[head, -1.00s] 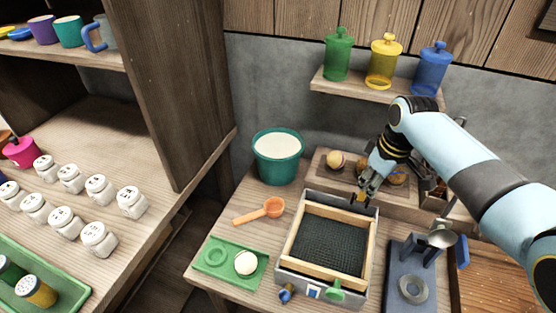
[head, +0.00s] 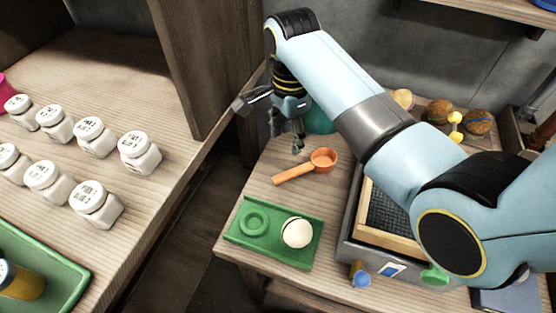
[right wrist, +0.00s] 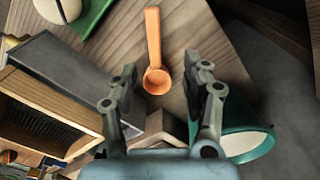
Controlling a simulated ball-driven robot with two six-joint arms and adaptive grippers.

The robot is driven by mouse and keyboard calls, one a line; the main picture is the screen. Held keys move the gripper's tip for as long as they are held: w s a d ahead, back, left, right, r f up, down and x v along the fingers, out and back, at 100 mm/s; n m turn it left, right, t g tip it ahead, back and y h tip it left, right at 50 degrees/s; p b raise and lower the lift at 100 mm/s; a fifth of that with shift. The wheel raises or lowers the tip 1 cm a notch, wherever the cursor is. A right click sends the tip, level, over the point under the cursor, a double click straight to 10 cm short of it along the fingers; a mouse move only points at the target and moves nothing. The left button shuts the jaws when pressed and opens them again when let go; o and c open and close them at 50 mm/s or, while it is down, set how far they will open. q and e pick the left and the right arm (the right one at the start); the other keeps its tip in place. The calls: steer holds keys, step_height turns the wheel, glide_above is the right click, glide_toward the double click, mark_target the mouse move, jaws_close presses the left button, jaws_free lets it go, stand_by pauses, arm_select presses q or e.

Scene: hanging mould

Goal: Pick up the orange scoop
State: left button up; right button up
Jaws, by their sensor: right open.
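The orange scoop (head: 307,166) lies on the wooden table, its bowl toward the back right and its handle toward the front left. In the right wrist view the scoop (right wrist: 154,50) lies on the table, its bowl just beyond and between my fingertips. My right gripper (head: 286,143) is open and empty, just behind and to the left of the scoop in the head view. It also shows in the right wrist view (right wrist: 157,75) with its fingers spread apart. The scoop is not touched as far as I can see. My left gripper is not in view.
A green tray (head: 270,254) with a pale ball (head: 297,232) stands in front of the scoop. The framed mesh box (head: 357,235) is to the right. The teal bucket (right wrist: 247,146) is close to my right gripper. White jars (head: 93,137) stand on the left shelf.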

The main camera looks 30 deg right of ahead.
mark_target(288, 174)
steer(key=f, duration=0.1)
steer(key=s+f, duration=0.1)
steer(key=f+b, duration=0.1)
steer(key=shift+s+a+f, duration=0.2)
steer(key=shift+s+a, duration=0.05)
steer(key=shift+s, duration=0.05)
steer(key=f, duration=0.3)
steer(key=shift+w+f, duration=0.3)
steer(key=shift+f, duration=0.25)
step_height(288, 174, down, 5)
steer(key=shift+r+b, duration=0.15)
steer(key=shift+b, duration=0.6)
steer(key=shift+f, duration=0.2)
steer(key=shift+c, duration=0.6)
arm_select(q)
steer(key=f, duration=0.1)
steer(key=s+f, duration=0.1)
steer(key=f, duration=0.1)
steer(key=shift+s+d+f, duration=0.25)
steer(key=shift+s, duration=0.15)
arm_select(e)
jaws_close()
